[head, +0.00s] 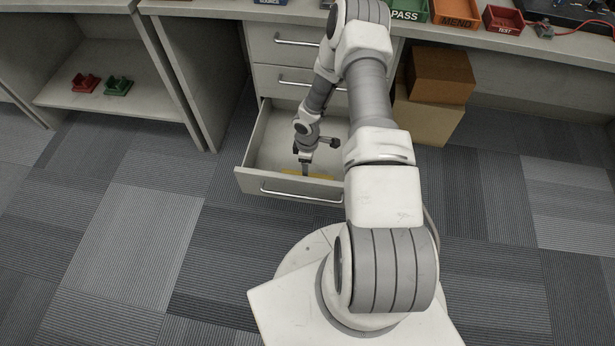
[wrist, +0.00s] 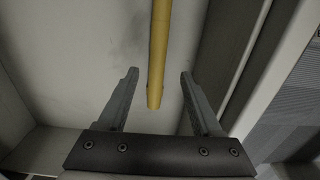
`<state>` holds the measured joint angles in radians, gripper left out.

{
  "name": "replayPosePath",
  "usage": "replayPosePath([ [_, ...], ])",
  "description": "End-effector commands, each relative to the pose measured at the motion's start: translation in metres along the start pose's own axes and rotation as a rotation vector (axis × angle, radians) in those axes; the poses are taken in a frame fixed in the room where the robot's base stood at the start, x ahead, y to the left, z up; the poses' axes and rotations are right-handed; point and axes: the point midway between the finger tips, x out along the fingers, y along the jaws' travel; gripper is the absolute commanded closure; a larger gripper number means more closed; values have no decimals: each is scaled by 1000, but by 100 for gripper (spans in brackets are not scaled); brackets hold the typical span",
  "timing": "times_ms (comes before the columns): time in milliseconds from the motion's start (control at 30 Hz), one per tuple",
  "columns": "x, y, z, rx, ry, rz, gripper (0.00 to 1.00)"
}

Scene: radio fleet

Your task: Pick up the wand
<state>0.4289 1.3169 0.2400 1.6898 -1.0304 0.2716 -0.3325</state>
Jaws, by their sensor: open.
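The wand looks like a yellow rod (wrist: 158,50) in the wrist view, running from the top edge down to an end between my fingers. In the head view, yellow (head: 318,177) shows low in the open bottom drawer (head: 262,147), partly hidden by the drawer front and my arm. My gripper (wrist: 158,92) is open, with one finger on each side of the rod's near end and a gap on both sides. In the head view my gripper (head: 305,165) reaches down inside the drawer. Whether the fingers are level with the rod I cannot tell.
The drawer front (head: 290,188) and side walls surround my gripper. Two closed drawers (head: 290,80) are above. Cardboard boxes (head: 440,78) stand right of the drawers. A low shelf at left holds red (head: 85,82) and green (head: 118,86) items. Carpet in front is clear.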

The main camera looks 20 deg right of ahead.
Motion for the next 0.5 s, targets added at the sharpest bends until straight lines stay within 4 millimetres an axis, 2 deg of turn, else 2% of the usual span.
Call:
replayPosePath([
  [167, 18, 2, 0, 2, 1, 0, 33],
  [333, 45, 3, 1, 2, -1, -2, 33],
  [500, 52, 4, 0, 0, 0, 1, 33],
])
